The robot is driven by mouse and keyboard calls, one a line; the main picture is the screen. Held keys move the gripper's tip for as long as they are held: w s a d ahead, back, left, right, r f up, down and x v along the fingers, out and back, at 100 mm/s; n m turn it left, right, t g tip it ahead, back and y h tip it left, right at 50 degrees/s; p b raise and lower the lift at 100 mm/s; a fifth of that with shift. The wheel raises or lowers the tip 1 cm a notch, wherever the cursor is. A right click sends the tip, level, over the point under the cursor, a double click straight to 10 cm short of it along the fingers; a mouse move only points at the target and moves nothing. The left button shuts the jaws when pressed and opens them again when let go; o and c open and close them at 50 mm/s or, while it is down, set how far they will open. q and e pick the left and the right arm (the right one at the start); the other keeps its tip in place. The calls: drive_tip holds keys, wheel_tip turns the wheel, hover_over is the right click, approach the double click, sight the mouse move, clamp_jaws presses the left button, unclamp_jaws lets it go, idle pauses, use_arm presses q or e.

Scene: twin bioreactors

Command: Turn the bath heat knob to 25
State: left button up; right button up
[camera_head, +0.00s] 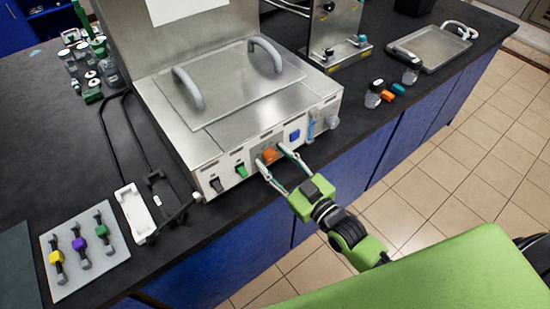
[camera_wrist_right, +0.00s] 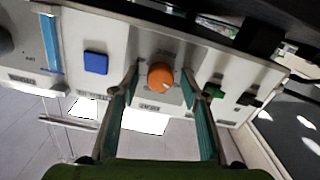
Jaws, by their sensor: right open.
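The orange round knob (camera_head: 270,155) is on the front panel of the white and steel bath (camera_head: 240,115). In the wrist view the orange knob (camera_wrist_right: 160,77) shows a pale mark on its rim; its dial numbers are too small to read. My right gripper (camera_head: 275,163) is open in front of the panel, one finger on each side of the knob. In the wrist view the right gripper's fingertips (camera_wrist_right: 160,72) flank the knob with a visible gap on both sides. My left gripper is not in view.
A blue button (camera_head: 295,135) and a green switch (camera_head: 241,170) flank the knob on the panel, with a black switch (camera_head: 217,184) farther left. The bath lid (camera_head: 228,82) has two grey handles. A rack (camera_head: 82,270) with coloured clamps lies on the bench at left.

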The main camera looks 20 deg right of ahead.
drive_tip(key=c, duration=1.1)
drive_tip(key=m+p, duration=0.1)
drive_tip(key=m, duration=0.2)
drive_tip(key=shift+m, duration=0.4)
drive_tip(key=shift+m+p, duration=0.7)
drive_tip(key=shift+m, duration=1.8)
